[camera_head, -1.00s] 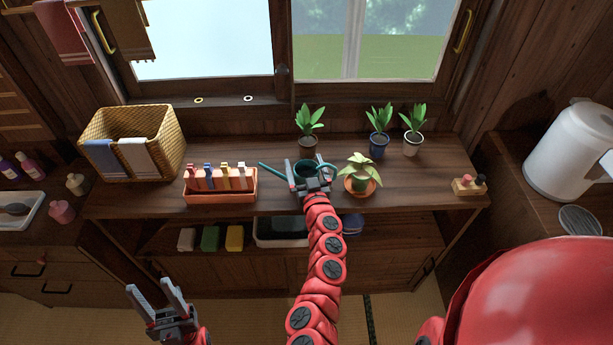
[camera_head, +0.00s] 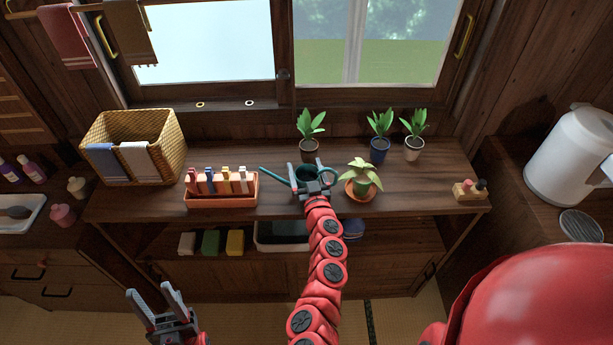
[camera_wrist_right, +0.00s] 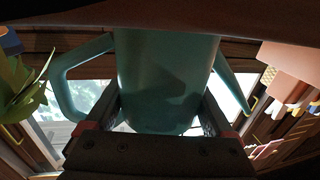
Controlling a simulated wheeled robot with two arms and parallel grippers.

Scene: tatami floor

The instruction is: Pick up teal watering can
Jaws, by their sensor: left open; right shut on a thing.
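The teal watering can (camera_head: 306,172) is at the middle of the wooden counter, its spout to the left and its handle to the right. My right gripper (camera_head: 308,185) is shut on the can's body from the front. In the right wrist view the can (camera_wrist_right: 165,75) fills the middle between the two fingers, with the handle at left and the spout at right. Whether the can's base touches the counter is hard to tell. My left gripper (camera_head: 155,308) is open and empty, low at the left in front of the counter.
A potted plant in a terracotta pot (camera_head: 360,188) stands close right of the can. An orange tray (camera_head: 222,199) with upright colored items is to the left. Several small plants (camera_head: 379,146) stand behind. A wicker basket (camera_head: 165,152) is at far left. The counter at right is mostly clear.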

